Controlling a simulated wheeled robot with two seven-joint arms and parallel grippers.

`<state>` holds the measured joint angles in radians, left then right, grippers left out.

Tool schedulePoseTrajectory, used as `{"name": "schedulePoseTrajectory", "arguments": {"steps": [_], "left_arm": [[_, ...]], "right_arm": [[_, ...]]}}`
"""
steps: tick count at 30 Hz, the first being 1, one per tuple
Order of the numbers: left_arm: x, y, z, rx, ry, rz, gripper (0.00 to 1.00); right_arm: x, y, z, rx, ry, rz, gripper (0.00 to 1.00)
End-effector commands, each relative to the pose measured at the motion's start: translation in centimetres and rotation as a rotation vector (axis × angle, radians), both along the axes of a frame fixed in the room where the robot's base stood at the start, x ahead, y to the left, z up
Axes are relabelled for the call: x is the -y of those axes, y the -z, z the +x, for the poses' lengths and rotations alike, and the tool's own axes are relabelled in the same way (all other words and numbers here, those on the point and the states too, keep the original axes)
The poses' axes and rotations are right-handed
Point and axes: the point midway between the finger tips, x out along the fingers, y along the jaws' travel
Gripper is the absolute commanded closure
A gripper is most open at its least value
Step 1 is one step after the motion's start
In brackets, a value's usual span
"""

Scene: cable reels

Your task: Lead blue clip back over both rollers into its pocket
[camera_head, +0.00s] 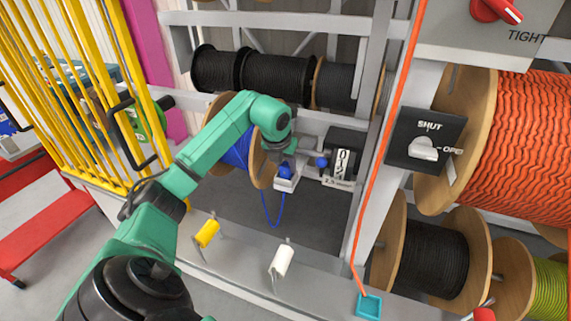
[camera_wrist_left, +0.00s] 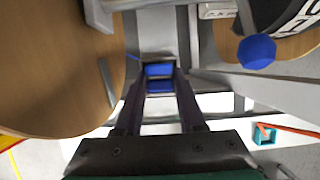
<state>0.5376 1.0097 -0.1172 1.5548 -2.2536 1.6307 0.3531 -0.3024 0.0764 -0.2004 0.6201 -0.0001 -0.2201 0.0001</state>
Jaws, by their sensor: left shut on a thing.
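The blue clip (camera_head: 285,171) is between the fingers of my left gripper (camera_head: 284,165), which is shut on it. It also shows between the two dark fingers in the left wrist view (camera_wrist_left: 158,76). A whitish holder (camera_head: 287,184) is right at the clip; I cannot tell whether the clip sits inside it. A blue cable (camera_head: 272,222) hangs in a loose loop below, beside the blue reel (camera_head: 238,152). The yellow roller (camera_head: 207,232) and the white roller (camera_head: 282,260) stand on the front ledge, with no cable over them. My right gripper is not in view.
A counter box (camera_head: 343,155) with a blue knob (camera_head: 322,162) stands just right of the gripper. An orange cable (camera_head: 382,150) runs down to a teal square piece (camera_head: 368,305) on the ledge. A yellow fence (camera_head: 85,90) is at left; large reels fill the right.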

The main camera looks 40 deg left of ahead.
Motion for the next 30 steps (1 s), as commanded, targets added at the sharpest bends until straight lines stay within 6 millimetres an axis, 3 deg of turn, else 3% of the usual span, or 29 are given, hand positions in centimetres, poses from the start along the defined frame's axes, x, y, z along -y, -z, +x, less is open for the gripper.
{"name": "schedulePoseTrajectory", "arguments": {"steps": [6, 7, 9, 10, 23, 26, 30], "left_arm": [[0.0, 0.0, 0.0, 0.000, 0.000, 0.000, 1.00], [0.0, 0.0, 0.0, 0.000, 0.000, 0.000, 0.57], [0.0, 0.0, 0.0, 0.000, 0.000, 0.000, 0.30], [0.0, 0.0, 0.0, 0.000, 0.000, 0.000, 0.26], [0.1, -0.9, -0.3, 0.002, 0.001, 0.001, 0.26], [0.3, -2.6, -1.0, 0.005, 0.001, 0.004, 0.26], [0.8, -6.4, -2.4, 0.008, 0.000, 0.003, 0.26]], "right_arm": [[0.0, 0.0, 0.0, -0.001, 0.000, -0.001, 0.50], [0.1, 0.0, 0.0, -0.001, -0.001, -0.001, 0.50], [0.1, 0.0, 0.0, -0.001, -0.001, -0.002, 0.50], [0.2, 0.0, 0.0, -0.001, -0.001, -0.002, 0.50], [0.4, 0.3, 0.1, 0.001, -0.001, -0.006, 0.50], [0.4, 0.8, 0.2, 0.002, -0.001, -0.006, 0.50], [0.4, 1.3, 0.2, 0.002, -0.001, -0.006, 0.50]]}}
